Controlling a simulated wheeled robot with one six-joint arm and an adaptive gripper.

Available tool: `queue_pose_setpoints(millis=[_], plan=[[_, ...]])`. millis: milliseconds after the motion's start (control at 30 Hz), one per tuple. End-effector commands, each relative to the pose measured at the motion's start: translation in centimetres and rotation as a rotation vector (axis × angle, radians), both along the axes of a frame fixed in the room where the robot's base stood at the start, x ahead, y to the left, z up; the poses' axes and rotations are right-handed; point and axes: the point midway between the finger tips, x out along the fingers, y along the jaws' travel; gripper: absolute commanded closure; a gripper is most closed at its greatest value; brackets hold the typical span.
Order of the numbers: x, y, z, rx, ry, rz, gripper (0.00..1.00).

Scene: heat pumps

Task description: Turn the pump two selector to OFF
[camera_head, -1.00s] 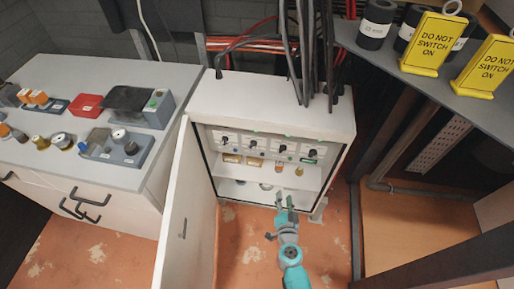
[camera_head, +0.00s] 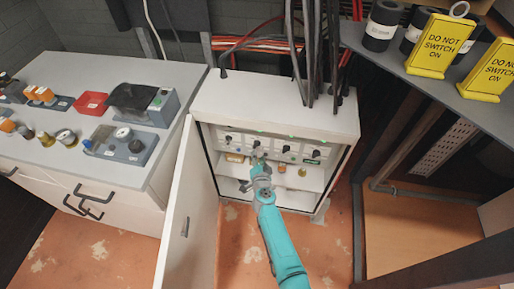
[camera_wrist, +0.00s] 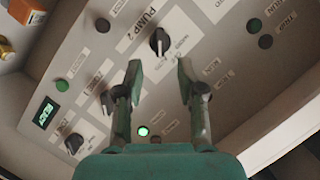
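The pump two selector (camera_wrist: 159,41) is a black knob with a pale pointer mark, next to the "PUMP 2" label in the wrist view. Small position words are printed beside it, but they are too blurred to tell its setting surely. My gripper (camera_wrist: 159,68) is open and empty, its two fingertips on either side of a line to the knob and apart from it.
Other black knobs (camera_wrist: 103,25) and round indicators sit on the panel; one green lamp (camera_wrist: 143,131) is lit. The cabinet door (camera_head: 178,215) stands open at left. Small items lie on the cabinet shelves. Yellow "DO NOT SWITCH ON" signs (camera_head: 440,45) stand on the right shelf.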

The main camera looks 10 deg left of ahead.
Motion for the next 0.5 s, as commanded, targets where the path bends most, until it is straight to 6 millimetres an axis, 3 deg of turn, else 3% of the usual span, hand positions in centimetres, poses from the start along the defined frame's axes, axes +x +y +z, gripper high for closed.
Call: queue_pose_setpoints(millis=[500], plan=[[3.2,0.8,-0.9,-0.003,0.0,-0.001,0.61]])
